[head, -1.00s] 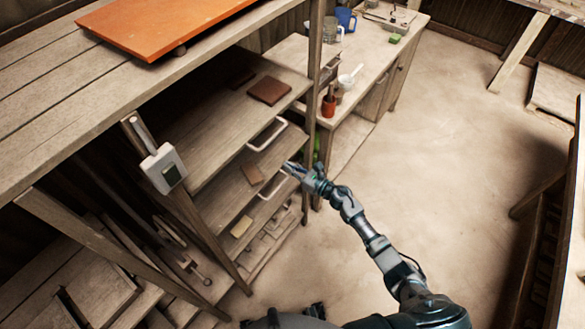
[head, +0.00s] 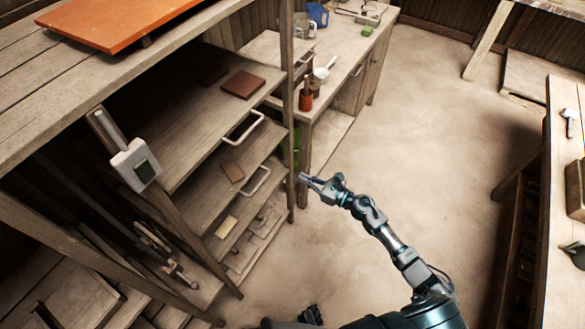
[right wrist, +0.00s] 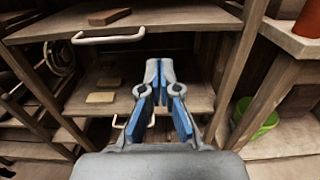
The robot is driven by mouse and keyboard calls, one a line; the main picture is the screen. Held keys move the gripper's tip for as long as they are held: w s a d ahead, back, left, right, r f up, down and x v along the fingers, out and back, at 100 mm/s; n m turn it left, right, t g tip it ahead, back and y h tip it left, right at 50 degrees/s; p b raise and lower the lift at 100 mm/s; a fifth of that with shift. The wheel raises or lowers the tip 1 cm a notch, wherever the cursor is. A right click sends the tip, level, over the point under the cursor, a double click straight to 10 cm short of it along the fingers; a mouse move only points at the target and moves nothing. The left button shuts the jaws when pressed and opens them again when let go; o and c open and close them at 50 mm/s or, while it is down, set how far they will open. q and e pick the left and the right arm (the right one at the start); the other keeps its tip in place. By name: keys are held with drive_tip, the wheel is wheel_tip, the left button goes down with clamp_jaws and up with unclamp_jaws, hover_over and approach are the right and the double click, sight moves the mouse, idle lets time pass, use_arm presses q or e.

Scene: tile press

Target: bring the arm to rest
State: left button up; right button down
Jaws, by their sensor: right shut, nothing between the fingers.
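My right gripper (head: 303,178) is shut and empty. Its arm reaches in from the bottom right of the head view and holds the gripper in free air, just right of the shelf unit's front post. In the right wrist view the gripper (right wrist: 158,68) points at the shelves, with its grey fingertips together and blue pads along the fingers. It appears apart from the shelf (right wrist: 190,92) behind it.
The shelf unit bears a dark brown tile (head: 243,84), a smaller brown tile (head: 232,171) and a yellowish tile (head: 227,227). White handles (head: 257,181) jut from its shelves. A green bucket (right wrist: 256,118) stands low at right. The floor (head: 420,120) right of the shelves is clear.

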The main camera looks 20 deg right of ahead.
drive_tip(key=s+d+f+m+g+h, duration=0.15)
drive_tip(key=s+f+m+h, duration=0.25)
drive_tip(key=f+m, duration=0.5)
drive_tip(key=s+d+f+m+h, duration=0.3)
drive_tip(key=s+f+m+h, duration=0.1)
drive_tip(key=f+m, duration=0.55)
drive_tip(key=s+d+f+m+g+h, duration=0.15)
drive_tip(key=s+f+m+h, duration=0.25)
drive_tip(key=f+m, duration=0.55)
drive_tip(key=s+a+f+m+g, duration=0.2)
drive_tip(key=s+f+m+g, duration=0.1)
drive_tip(key=s, duration=0.6)
drive_tip(key=s+a+f+m+g, duration=0.3)
drive_tip(key=s+f+m, duration=0.3)
drive_tip(key=s, duration=0.3)
drive_tip(key=s+a+f+m+g, duration=0.2)
drive_tip(key=s+f, duration=0.4)
drive_tip(key=s, duration=0.3)
drive_tip(key=m+g, duration=0.1)
drive_tip(key=m, duration=0.1)
drive_tip(key=shift+a+m, duration=0.15)
drive_tip(key=shift+m, duration=0.25)
